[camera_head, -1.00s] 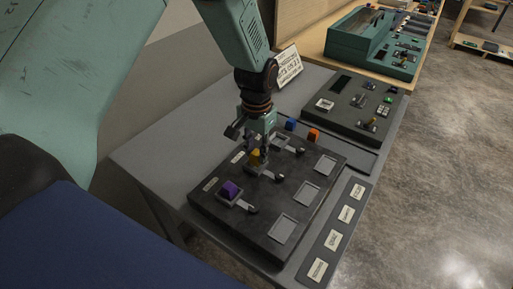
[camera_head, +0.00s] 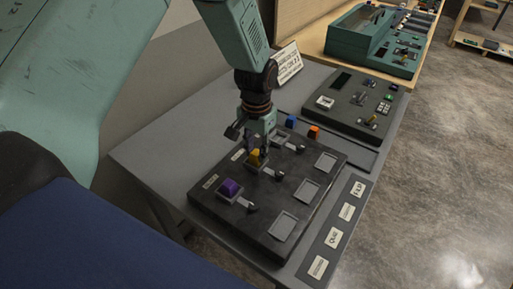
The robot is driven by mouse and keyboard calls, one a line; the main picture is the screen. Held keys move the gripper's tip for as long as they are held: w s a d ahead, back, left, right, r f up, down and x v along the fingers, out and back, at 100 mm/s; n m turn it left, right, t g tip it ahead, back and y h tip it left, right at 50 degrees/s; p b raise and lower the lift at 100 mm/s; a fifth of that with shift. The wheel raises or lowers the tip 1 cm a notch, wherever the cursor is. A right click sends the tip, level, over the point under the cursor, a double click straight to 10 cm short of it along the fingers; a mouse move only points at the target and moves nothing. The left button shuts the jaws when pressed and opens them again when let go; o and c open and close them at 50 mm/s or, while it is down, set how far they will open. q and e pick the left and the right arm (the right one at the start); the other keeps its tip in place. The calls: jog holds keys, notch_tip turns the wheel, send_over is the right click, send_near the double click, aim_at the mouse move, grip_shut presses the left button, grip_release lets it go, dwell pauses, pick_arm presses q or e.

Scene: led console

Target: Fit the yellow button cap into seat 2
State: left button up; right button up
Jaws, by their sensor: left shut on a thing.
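The yellow button cap (camera_head: 255,157) is at the middle seat of the left row on the dark console (camera_head: 248,226). My left gripper (camera_head: 257,150) comes down from above and is shut on the cap. The fingers hide part of the cap and the seat, so I cannot tell if the cap is fully down in it. A purple cap (camera_head: 229,187) sits in the nearest seat of that row. My right gripper is not in view.
A blue cap (camera_head: 291,121) and an orange cap (camera_head: 313,131) stand at the console's far side. Square empty recesses (camera_head: 283,226) line its right side. A label strip (camera_head: 334,236) lies along the table's right edge. A second panel (camera_head: 352,105) stands behind.

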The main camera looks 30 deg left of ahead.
pick_arm(q)
jog(key=shift+f, duration=0.15)
jog(key=o, duration=1.1)
notch_tip(320, 180, up, 12)
jog(key=shift+r, duration=0.1)
jog(key=shift+s, duration=0.1)
dwell(0.5)
